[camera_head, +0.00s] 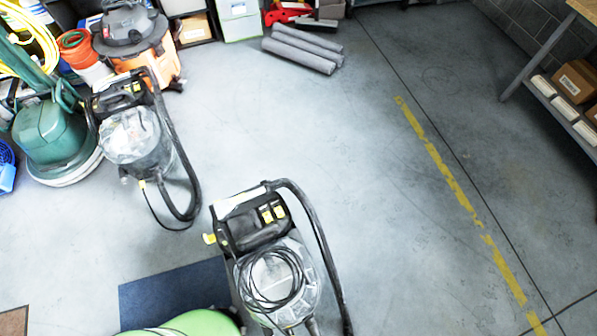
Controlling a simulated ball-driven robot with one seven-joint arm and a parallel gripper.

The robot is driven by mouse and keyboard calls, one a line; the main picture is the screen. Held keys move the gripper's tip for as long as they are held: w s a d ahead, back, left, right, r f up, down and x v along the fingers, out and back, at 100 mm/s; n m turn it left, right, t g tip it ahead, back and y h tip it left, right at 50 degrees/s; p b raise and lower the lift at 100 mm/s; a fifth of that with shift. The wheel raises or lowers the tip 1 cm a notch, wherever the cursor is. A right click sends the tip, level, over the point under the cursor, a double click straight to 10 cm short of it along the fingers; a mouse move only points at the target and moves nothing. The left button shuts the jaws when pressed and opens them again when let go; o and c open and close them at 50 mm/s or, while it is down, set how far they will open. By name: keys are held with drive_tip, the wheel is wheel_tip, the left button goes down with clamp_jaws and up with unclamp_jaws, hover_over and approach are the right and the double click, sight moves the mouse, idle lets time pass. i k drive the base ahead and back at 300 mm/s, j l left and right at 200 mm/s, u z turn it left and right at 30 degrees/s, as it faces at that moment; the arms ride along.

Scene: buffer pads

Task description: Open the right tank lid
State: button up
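A wet vacuum (250,222) with a black top and yellow latches stands at the bottom centre. Its clear, greyish round tank part (298,262) faces up, with a black cord coiled over it. A similar vacuum (128,136) stands at the upper left. Both have a black hose looping along their right side. A rounded green surface (195,322) shows at the bottom edge, mostly cut off. I cannot tell which of these bears the right tank lid, or whether a lid is open. My gripper is not in view.
A dark blue mat (165,290) lies at the bottom left. A green floor machine (50,135), an orange vacuum (140,45) and grey rolls (300,52) line the back. A shelf with boxes (576,82) stands right. The floor (385,205) is clear around a yellow line (455,188).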

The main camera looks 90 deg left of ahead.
sight(241, 225)
drive_tip(key=k+u, duration=0.1)
drive_tip(key=u, duration=0.3)
drive_tip(key=k+u, duration=0.15)
drive_tip(key=u, duration=0.2)
drive_tip(key=k+u, duration=0.1)
drive_tip(key=u, duration=0.3)
drive_tip(key=k+j+u, duration=0.2)
drive_tip(key=k, duration=0.3)
drive_tip(key=k+j+u, duration=0.25)
drive_tip(key=k+j, duration=0.15)
drive_tip(key=k, duration=0.15)
drive_tip(key=i+j+z, duration=0.2)
drive_tip(key=i+j, duration=0.2)
drive_tip(key=i+j+z, duration=0.2)
drive_tip(key=i+j, duration=0.2)
drive_tip(key=j, duration=0.15)
